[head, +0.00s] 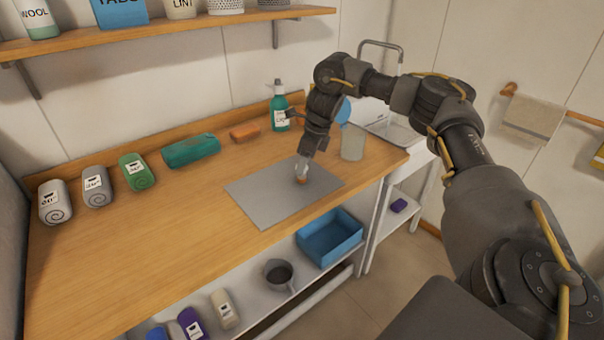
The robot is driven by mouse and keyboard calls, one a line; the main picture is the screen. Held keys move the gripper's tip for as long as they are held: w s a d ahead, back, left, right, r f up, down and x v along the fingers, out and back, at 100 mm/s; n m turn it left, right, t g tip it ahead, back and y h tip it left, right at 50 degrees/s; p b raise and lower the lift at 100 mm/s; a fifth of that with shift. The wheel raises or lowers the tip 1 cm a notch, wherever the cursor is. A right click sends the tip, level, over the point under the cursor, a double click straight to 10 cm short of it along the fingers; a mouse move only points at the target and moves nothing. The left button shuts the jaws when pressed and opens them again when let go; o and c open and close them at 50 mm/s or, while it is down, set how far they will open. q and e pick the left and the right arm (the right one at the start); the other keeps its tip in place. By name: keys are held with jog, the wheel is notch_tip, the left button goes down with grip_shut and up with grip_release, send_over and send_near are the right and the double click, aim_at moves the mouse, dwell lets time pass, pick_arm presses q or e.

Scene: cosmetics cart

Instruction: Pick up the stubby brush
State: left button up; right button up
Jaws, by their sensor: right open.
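A small stubby brush (301,178) with an orange-brown part stands on the grey mat (262,200) on the wooden counter. My right gripper (303,160) points down right above it, with its fingertips at or around the top of the brush. The fingers are small in the picture, and I cannot tell whether they touch the brush. The right gripper is open. My left gripper is not in view.
A clear cup (353,142) stands close right of my right gripper. A green bottle (279,108), an orange block (244,132) and a teal roll (191,150) are at the back. Several labelled rolled items stand at the left. The counter's (150,240) front left is clear.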

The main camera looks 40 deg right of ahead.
jog(key=x, duration=0.4)
jog(key=shift+s+f+p, duration=0.2)
jog(key=shift+f+p, duration=0.05)
jog(key=shift+p, duration=0.15)
jog(key=shift+c, duration=0.3)
jog(key=c, duration=1)
